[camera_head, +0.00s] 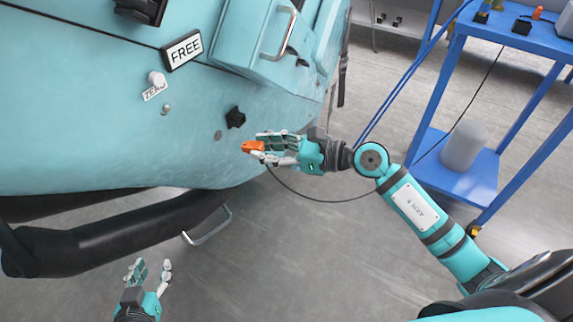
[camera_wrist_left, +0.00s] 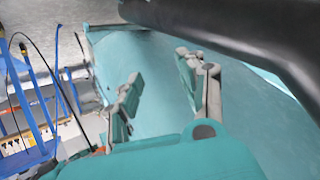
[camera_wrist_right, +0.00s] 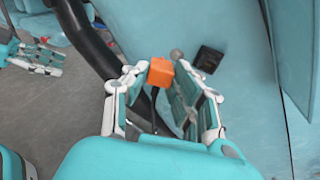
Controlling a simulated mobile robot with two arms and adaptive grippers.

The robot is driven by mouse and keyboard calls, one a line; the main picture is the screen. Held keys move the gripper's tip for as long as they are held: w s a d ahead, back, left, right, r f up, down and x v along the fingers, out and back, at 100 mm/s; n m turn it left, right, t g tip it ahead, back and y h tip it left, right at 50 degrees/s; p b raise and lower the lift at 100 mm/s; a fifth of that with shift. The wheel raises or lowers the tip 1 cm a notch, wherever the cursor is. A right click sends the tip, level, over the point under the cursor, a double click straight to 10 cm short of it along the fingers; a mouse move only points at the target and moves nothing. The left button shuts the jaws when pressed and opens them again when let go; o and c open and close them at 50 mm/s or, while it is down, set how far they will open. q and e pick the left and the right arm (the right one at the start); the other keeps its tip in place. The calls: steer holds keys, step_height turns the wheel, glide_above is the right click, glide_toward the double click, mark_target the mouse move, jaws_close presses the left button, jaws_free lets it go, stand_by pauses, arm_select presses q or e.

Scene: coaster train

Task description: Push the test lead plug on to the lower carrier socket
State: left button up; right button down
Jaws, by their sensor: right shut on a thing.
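The orange test lead plug (camera_head: 253,147) is held at the fingertips of my right gripper (camera_head: 262,147). In the right wrist view the plug (camera_wrist_right: 160,72) sits between the fingertips, with its dark cable hanging down. A black square socket-like block (camera_head: 235,117) and a small grey round stud (camera_head: 218,134) are on the teal car's lower side. Both also show in the right wrist view, the block (camera_wrist_right: 209,59) beyond the plug. The plug looks apart from both; I cannot tell which is the lower carrier socket. My left gripper (camera_head: 150,265) is open and empty, low at the left.
Floor between is clear.

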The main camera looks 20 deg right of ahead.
arm_select(q)
step_height(320, 180, up, 6)
steer(key=t+b, duration=0.1)
steer(key=b, duration=0.1)
steer(key=shift+s+t, duration=0.3)
steer(key=shift+s, duration=0.15)
arm_select(e)
steer(key=w+d+f+m+t+h, duration=0.1)
steer(key=w+d+m+t, duration=0.1)
steer(key=d+t, duration=0.2)
steer(key=shift+w+d+m+h, duration=0.2)
steer(key=shift+d+m+h, duration=0.1)
steer(key=shift+d, duration=0.6)
arm_select(q)
steer(key=shift+r, duration=0.2)
steer(key=s+a+f+g+y+p, duration=0.1)
steer(key=s+a+f+g, duration=0.1)
steer(key=s+f+g, duration=0.2)
steer(key=shift+s+f+g, duration=0.3)
steer(key=shift+s+f, duration=0.05)
steer(key=shift+f, duration=0.95)
arm_select(e)
steer(key=shift+x, duration=2.8)
arm_select(q)
steer(key=shift+a, duration=0.1)
steer(key=shift+s+a+f+g+p, duration=0.1)
steer(key=shift+s+f+g+p, duration=0.15)
steer(key=shift+s+g+p, duration=0.05)
